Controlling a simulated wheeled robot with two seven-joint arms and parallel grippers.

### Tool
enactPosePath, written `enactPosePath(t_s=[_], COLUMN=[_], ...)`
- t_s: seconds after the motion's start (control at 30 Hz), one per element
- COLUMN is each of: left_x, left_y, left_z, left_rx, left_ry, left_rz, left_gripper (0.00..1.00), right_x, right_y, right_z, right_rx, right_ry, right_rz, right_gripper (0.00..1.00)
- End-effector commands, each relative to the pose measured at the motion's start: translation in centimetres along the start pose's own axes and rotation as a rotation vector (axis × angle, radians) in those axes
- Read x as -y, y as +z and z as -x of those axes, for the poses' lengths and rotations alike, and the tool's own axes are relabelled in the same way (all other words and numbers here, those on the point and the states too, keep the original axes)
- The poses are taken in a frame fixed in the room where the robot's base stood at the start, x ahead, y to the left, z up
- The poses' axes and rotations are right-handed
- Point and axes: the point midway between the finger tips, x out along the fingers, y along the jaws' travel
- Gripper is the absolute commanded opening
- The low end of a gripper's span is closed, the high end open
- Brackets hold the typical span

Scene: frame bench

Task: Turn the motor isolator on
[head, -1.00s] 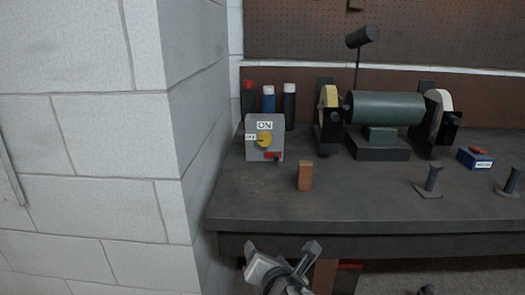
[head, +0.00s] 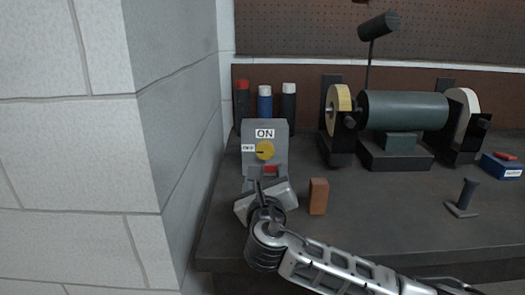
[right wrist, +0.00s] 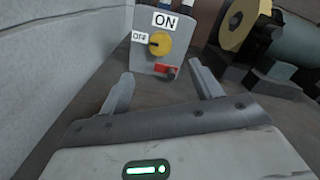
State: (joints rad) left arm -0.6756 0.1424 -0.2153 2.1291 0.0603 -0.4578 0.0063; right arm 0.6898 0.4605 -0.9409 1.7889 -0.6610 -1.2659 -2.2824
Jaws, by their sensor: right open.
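The motor isolator is a grey box (head: 280,130) at the left end of the bench, with an ON label above and an OFF label to the left of its yellow round knob (head: 264,150). The knob's dark mark points left, toward OFF. A red piece (head: 270,169) sits low on its front. In the right wrist view the box (right wrist: 142,60), knob (right wrist: 159,44) and red piece (right wrist: 165,70) show ahead of the fingers. My right gripper (head: 265,188) is in front of the box, below the knob. It is open and empty (right wrist: 164,88). My left gripper is not in view.
A bench grinder (head: 402,112) stands to the right on the bench (head: 350,238). A brown block (head: 318,196) stands just right of my right gripper. Several spray cans (head: 265,103) stand behind the box. A block wall (head: 180,130) closes the left side.

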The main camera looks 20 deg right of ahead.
Motion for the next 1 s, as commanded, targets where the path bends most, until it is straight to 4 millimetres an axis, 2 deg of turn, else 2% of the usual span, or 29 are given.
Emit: enactPosePath(t_s=[0.17, 0.5, 0.7, 1.0], left_x=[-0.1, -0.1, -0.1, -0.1], left_y=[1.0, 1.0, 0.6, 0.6], left_z=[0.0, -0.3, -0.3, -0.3], left_rx=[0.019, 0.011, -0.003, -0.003], left_ry=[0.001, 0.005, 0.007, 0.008], left_rz=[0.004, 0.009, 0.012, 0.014], left_gripper=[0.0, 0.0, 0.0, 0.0], right_x=[0.1, 0.0, 0.0, 0.0], right_y=[0.0, 0.0, 0.0, 0.0], right_z=[-4.0, -10.9, -12.9, -13.4], right_rx=[-0.001, -0.002, -0.001, 0.0], right_ry=[-0.004, -0.002, -0.001, 0.001], right_rz=[-0.001, -0.002, -0.002, -0.003], right_gripper=[0.64, 0.64, 0.64, 0.64])
